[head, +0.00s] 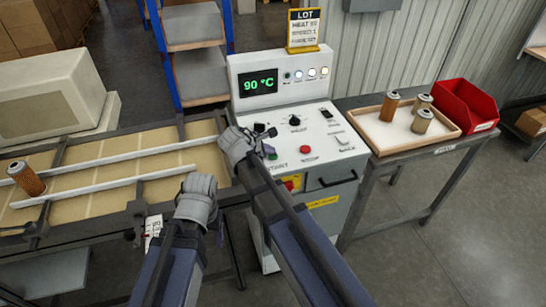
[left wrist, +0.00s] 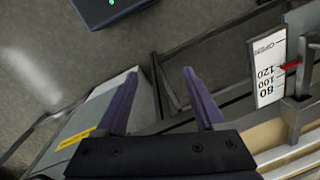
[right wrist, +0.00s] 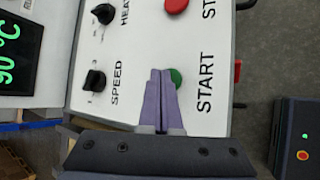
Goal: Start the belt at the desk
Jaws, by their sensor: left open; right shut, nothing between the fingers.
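The control desk (head: 318,127) stands in the middle of the head view, its display (head: 258,86) reading 90 °C. The green START button (right wrist: 176,78) shows in the right wrist view, partly covered by my right fingertips. My right gripper (right wrist: 160,72) is shut and empty over the desk panel; I cannot tell whether it touches the button. The red stop button (head: 305,149) lies beside START. The belt (head: 150,150) runs left of the desk, with a brown cartridge (head: 27,180) on it. My left gripper (left wrist: 160,74) is open and empty near the belt's front edge.
A white scale (left wrist: 268,72) with a red pointer is close to the left gripper. SPEED (right wrist: 95,80) and HEAT (right wrist: 104,13) knobs are on the panel. A tray (head: 385,135) with several cartridges and a red bin (head: 467,105) stand on the right table.

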